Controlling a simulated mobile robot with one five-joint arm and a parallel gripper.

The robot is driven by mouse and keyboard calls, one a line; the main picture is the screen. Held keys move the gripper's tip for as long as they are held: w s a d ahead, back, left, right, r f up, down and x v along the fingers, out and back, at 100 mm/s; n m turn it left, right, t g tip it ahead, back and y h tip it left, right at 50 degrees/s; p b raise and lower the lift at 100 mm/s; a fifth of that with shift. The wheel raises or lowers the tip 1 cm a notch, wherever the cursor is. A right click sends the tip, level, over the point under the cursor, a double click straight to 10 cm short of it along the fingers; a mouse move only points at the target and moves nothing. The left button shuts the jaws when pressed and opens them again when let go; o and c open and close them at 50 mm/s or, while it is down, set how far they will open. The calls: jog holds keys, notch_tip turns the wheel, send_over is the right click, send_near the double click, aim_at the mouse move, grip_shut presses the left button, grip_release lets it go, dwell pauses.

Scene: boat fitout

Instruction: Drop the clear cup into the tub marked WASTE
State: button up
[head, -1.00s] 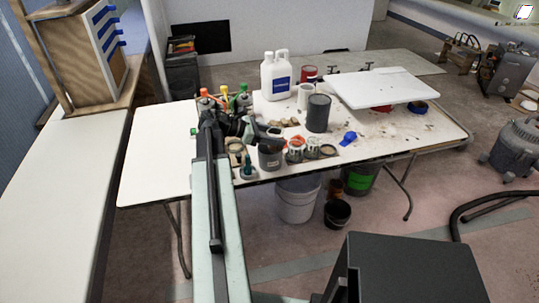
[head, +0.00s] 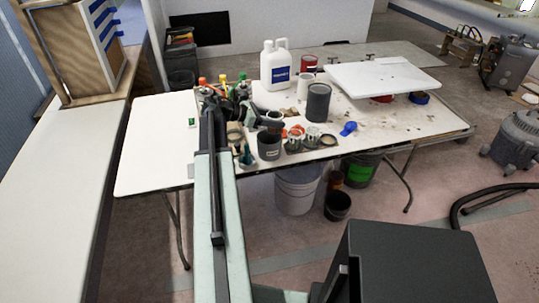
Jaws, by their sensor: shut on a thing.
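My gripper (head: 272,122) is at the end of my dark arm, over the front part of the white table. It is shut on a small pale thing that I take to be the clear cup, though its outline is hard to make out at this size. A dark grey tub (head: 268,150) with a light label stands at the table's front edge, just below the gripper. Its lettering is too small to read, so I cannot tell for sure that it is the WASTE tub. The gripper appears above its rim.
Small jars (head: 312,136) with orange tops and a dark can (head: 318,101) stand right of the tub. Coloured spray bottles (head: 222,84) crowd behind my arm.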

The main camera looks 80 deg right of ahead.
jog(key=o, duration=1.5)
jog(key=p+v, duration=0.3)
jog(key=v, duration=0.4)
jog(key=shift+w+a, duration=0.2)
jog(key=shift+w, duration=0.15)
jog(key=shift+r, duration=0.1)
